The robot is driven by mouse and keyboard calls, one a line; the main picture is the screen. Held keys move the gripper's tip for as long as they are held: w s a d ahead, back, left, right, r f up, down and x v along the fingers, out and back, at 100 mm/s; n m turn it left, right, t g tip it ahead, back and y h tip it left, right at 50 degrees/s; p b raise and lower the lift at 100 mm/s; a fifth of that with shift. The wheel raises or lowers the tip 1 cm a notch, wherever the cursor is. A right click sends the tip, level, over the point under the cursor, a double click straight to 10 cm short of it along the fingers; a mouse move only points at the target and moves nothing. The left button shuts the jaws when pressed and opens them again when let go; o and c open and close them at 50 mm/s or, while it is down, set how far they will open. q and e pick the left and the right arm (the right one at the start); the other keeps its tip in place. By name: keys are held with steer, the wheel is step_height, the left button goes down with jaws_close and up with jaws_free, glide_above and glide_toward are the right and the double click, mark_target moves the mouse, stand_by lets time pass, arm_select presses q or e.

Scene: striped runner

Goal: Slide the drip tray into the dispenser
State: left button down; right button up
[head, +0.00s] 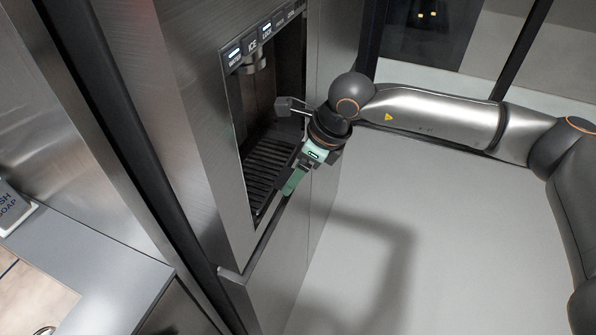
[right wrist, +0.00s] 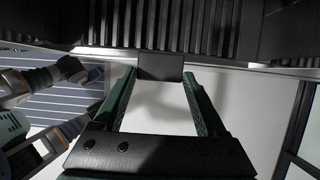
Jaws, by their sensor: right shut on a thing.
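The drip tray (head: 270,160) is a dark slatted grille low in the dispenser recess. Its slats also run across the top of the right wrist view (right wrist: 200,36). My right gripper (head: 291,183) is at the tray's front edge, with its green fingers pointing at the recess. In the right wrist view the fingers (right wrist: 161,73) are shut on a small dark tab at the tray's front. The dispenser (head: 232,57) is a dark opening in the steel fridge front. My left gripper is not seen.
A nozzle (head: 255,63) hangs in the upper recess below lit labels. A long fridge handle edge (head: 150,170) runs down the left. Pale floor (head: 440,240) lies open at the right.

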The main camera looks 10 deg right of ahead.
steer(key=o, duration=1.5)
